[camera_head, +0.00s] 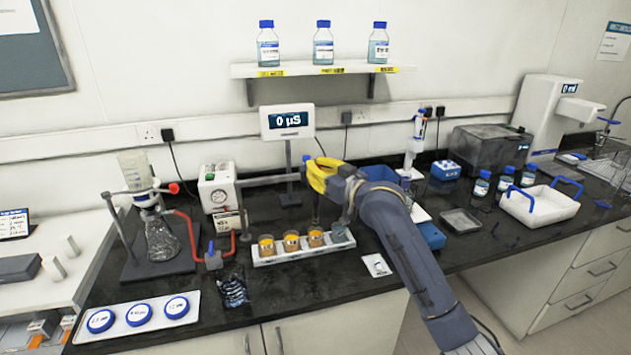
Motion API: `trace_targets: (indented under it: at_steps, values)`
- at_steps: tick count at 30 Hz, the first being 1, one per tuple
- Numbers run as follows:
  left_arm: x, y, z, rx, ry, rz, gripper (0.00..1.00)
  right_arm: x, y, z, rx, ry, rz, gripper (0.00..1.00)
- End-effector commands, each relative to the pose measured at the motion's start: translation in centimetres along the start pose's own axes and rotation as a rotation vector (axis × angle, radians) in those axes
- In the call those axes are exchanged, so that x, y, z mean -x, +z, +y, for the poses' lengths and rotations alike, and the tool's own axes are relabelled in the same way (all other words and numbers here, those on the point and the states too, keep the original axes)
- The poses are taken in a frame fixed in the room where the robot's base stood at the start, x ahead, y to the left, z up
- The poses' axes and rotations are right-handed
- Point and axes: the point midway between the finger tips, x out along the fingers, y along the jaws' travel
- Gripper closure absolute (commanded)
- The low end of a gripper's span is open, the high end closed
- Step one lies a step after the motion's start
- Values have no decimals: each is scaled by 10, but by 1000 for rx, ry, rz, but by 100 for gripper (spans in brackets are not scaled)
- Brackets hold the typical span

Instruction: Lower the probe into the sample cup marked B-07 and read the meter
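The meter display (288,120) stands on a pole behind the rack and reads "0 µS". A white rack (305,253) on the black bench holds small cups in a row. Three cups have amber contents: left (266,246), middle (291,241) and right (315,237). A greyish cup (338,234) is at the right end. No B-07 mark is legible. My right gripper (318,176), with yellow fingers, is above and behind the rack's right part. A thin dark upright thing, possibly the probe (315,208), shows below it; whether the fingers hold it is unclear. My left gripper is out of view.
A flask stand (150,255) and a gauge box (218,188) with red tubing stand left. A tray of blue lids (138,318) is at the front left. A white packet (376,265) lies right of the rack. A white blue-handled tray (541,206) is right.

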Motion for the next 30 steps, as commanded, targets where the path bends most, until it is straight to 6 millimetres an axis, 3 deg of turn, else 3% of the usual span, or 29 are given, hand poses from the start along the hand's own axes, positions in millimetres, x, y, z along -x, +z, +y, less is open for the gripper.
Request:
trace_targets:
  at_steps: [10,12,21,30]
  values:
    - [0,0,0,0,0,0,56,1,-11,-1,-2,-1,10,100]
    - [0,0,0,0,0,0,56,1,-11,0,-1,-1,11,88]
    - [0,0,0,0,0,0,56,0,-8,0,-1,-1,6,55]
    - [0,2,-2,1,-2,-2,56,3,-6,0,-1,0,3,55]
